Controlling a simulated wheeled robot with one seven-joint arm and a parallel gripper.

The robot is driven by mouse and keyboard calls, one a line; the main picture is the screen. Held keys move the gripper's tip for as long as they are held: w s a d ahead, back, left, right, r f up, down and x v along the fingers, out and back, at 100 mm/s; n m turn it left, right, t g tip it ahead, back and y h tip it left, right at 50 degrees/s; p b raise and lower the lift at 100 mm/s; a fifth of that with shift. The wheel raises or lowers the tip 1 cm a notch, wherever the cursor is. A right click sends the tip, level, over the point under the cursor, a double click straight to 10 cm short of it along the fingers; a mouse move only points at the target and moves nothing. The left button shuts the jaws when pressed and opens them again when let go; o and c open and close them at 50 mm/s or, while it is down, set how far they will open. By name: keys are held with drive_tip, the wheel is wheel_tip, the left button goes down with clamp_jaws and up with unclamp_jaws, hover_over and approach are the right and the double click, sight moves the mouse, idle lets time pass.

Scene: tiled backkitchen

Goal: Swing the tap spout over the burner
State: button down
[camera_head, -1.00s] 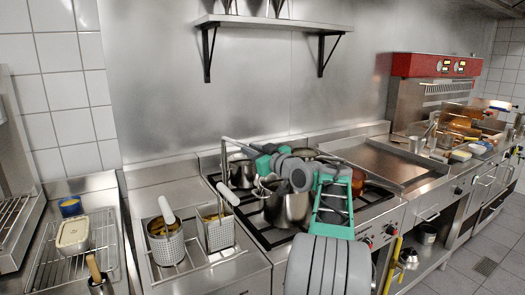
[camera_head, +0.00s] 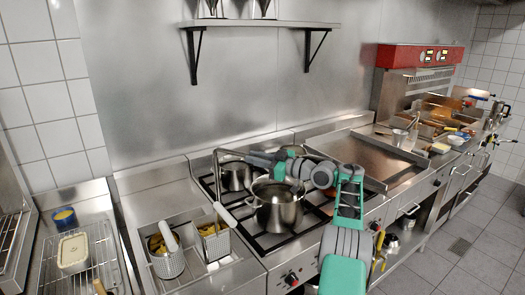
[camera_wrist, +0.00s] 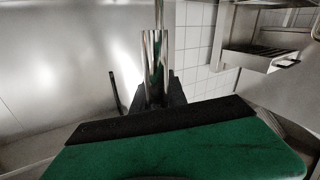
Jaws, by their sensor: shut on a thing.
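The tap spout (camera_head: 230,151) is a thin bent metal pipe at the back left of the stove, rising behind the fry baskets. My gripper (camera_head: 248,158) is at the spout's free end, above the rear left part of the stove. In the wrist view a shiny chrome tube (camera_wrist: 156,62) stands upright between my dark fingers (camera_wrist: 160,96), which are shut on it. The burner grates (camera_head: 252,232) are black, on the stove top. A large steel pot (camera_head: 277,212) stands on the front left burner, below and right of my gripper. Which burner is meant is unclear.
A smaller pot (camera_head: 236,177) stands at the back left burner, close under my gripper. A flat griddle (camera_head: 365,160) lies to the right. A wall shelf (camera_head: 255,23) hangs above.

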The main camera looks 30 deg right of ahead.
drive_tip(key=shift+a+r, duration=0.1)
drive_tip(key=shift+r, duration=0.05)
drive_tip(key=c, duration=1.5)
unclamp_jaws()
drive_tip(key=shift+o, duration=0.7)
drive_tip(key=shift+s, duration=0.1)
